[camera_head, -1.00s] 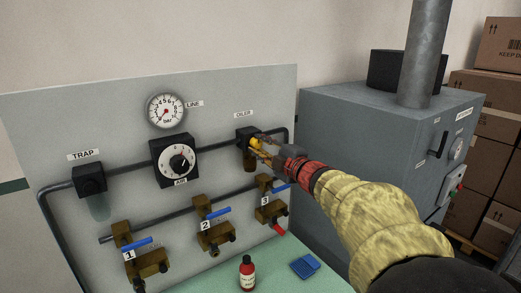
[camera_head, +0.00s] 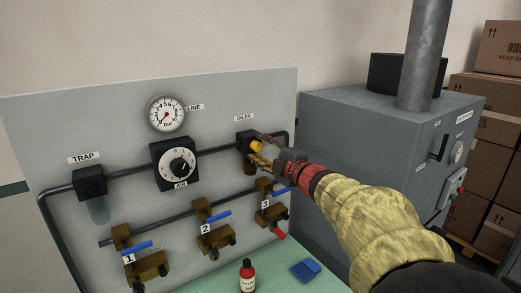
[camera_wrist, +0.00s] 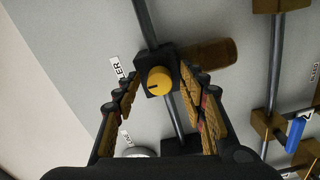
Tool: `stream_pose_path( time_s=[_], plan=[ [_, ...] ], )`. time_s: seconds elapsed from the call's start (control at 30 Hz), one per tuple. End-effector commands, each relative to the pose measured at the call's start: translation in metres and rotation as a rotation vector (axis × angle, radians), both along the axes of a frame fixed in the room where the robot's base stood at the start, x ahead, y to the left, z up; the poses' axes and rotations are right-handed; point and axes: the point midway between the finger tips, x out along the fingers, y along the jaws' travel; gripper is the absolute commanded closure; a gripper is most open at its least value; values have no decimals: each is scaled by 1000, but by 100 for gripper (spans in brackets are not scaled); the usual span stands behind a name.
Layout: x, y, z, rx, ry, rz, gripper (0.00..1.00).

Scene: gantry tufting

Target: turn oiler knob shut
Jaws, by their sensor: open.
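The oiler (camera_head: 247,139) is a black block with a yellow round knob (camera_head: 256,146) on its front, mounted on the upper pipe of the grey panel. The knob (camera_wrist: 159,80) shows in the wrist view with a short dark mark on its face toward the left. My gripper (camera_head: 264,149) is at the knob with its fingers spread, one above and one below. In the wrist view my gripper (camera_wrist: 158,92) is open, with a finger on each side of the knob and visible gaps between. The oiler's brown bowl (camera_wrist: 208,54) shows beside the block.
The panel also bears a gauge (camera_head: 166,113), a black AIR dial (camera_head: 174,163), the TRAP unit (camera_head: 90,182) and valves with blue handles below. A grey cabinet (camera_head: 350,130) stands right.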

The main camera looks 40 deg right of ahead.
Motion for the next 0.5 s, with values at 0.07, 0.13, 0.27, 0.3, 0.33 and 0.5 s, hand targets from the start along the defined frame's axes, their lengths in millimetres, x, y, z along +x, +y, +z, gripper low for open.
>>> stream_pose_path(
  time_s=[0.07, 0.13, 0.27, 0.3, 0.33, 0.5],
  plan=[
    [-2, 0, 0, 0, -1, -1, 58],
    [-8, -1, 1, 0, 0, -2, 58],
    [-27, 1, 1, -2, -1, -3, 58],
    [-33, 0, 1, -2, -1, -4, 58],
    [-38, 1, 1, -1, -1, -4, 58],
    [-63, 3, 1, -2, -1, -2, 58]
  ],
)
